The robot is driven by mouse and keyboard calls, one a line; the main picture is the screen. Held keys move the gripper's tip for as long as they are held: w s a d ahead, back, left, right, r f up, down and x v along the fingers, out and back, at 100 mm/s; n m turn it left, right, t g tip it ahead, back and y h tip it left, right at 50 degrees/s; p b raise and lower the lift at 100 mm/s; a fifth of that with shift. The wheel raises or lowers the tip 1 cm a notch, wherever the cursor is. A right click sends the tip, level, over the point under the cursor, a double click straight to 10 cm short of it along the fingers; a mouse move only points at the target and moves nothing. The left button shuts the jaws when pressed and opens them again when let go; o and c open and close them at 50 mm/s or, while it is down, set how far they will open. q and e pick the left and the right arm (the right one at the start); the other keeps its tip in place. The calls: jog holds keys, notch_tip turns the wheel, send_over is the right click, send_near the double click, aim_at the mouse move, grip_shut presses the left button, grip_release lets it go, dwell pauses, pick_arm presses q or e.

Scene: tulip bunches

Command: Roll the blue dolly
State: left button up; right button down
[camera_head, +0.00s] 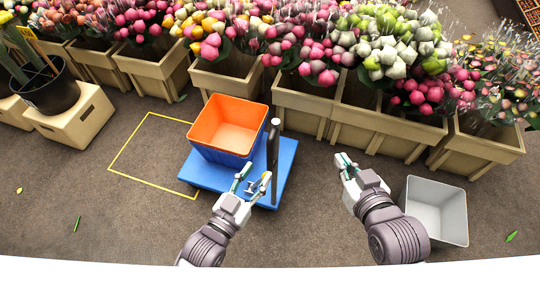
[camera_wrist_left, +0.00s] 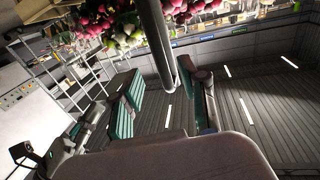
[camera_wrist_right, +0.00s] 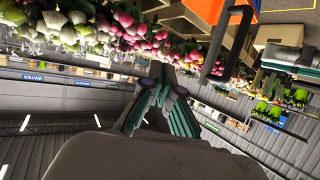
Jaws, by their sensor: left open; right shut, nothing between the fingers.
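The blue dolly (camera_head: 280,177) stands on the floor in the middle of the head view, with a dark upright handle post (camera_head: 272,150) at its right. A bin, orange inside and blue outside (camera_head: 228,130), sits on the dolly. My left gripper (camera_head: 256,180) is open in front of the post; in the left wrist view the grey post (camera_wrist_left: 158,45) shows beyond and between its open fingers (camera_wrist_left: 165,105). I cannot tell whether they touch it. My right gripper (camera_head: 342,160) is shut and empty, right of the dolly and apart from it. Its closed fingers also show in the right wrist view (camera_wrist_right: 163,85).
A yellow outlined rectangle (camera_head: 125,146) lies on the floor left of the dolly, partly hidden by it. Wooden flower planters (camera_head: 305,105) line the back. A grey bin (camera_head: 437,210) stands at right. A plant pot on a crate (camera_head: 75,120) stands at left.

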aim_at(268, 158)
pick_arm(q)
jog(key=b+x, duration=0.1)
jog(key=x, duration=0.5)
jog(key=shift+w+d, duration=0.35)
jog(key=shift+w, duration=0.2)
pick_arm(e)
notch_tip(268, 158, up, 7)
jog(key=w+a+t+y, duration=0.1)
jog(key=w+t, duration=0.1)
jog(key=t, duration=0.2)
jog(key=shift+a+y, duration=0.3)
jog(key=shift+w, duration=0.1)
pick_arm(q)
grip_shut()
